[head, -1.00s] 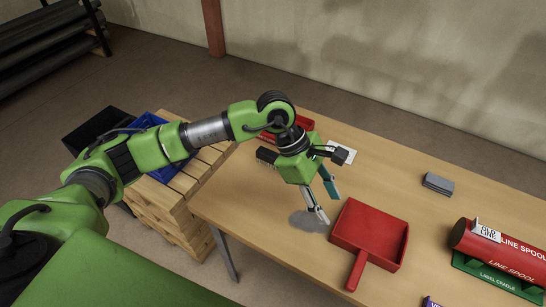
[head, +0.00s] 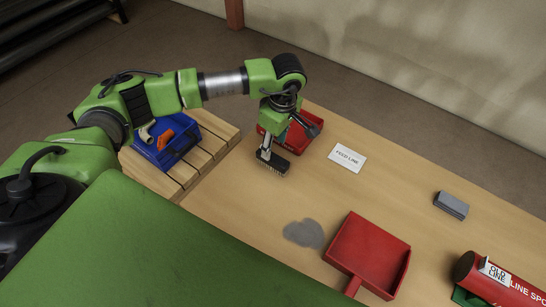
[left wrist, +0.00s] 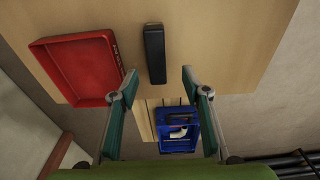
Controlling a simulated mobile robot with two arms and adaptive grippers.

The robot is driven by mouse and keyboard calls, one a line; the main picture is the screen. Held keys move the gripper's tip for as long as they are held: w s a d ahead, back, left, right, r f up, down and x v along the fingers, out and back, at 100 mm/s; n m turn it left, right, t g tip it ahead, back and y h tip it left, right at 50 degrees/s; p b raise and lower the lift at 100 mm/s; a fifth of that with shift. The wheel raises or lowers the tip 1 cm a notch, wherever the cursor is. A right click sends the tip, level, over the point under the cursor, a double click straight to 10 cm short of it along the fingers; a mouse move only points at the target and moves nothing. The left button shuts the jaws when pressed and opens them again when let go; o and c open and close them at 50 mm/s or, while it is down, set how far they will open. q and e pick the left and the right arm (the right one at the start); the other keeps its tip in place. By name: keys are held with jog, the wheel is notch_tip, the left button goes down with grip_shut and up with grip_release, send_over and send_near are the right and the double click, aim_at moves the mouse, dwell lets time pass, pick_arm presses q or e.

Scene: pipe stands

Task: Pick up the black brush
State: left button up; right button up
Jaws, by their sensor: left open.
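The black brush (head: 274,164) lies on the wooden table near its left end, bristles showing along one side. My left gripper (head: 267,150) is open and empty over the brush, pointing down. In the left wrist view the brush (left wrist: 154,54) shows as a dark long block beyond the fingertips, between their lines. The open fingers (left wrist: 159,80) stand apart on either side, and no contact with it shows. In the head view the gripper hides part of the brush. My right gripper is not in view.
A red tray (head: 312,147) stands close to the brush. A blue bin (head: 176,155) with items sits on a wooden pallet (head: 213,150). A red dustpan (head: 368,252), grey dust (head: 304,233), a FEED LINE card (head: 347,158), a grey block (head: 451,205) and a red spool (head: 500,278) are to the right.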

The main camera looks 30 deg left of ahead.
aim_at(273, 157)
pick_arm(q)
notch_tip(273, 157, down, 2)
jog(key=shift+w+a+f, duration=0.1)
jog(key=shift+w+f, duration=0.05)
jog(key=shift+f, duration=0.1)
jog(key=shift+w+a+f+p, duration=0.1)
jog(key=shift+a+f+p, duration=0.05)
jog(key=shift+f+p, duration=0.8)
jog(key=f, duration=0.1)
jog(key=f+p, duration=0.1)
jog(key=f, duration=0.1)
jog(key=shift+w+a+f, duration=0.1)
jog(key=shift+a+f, duration=0.05)
jog(key=shift+a, duration=0.05)
jog(key=shift+f, duration=0.25)
jog(key=c, duration=1)
jog(key=shift+c, duration=1.1)
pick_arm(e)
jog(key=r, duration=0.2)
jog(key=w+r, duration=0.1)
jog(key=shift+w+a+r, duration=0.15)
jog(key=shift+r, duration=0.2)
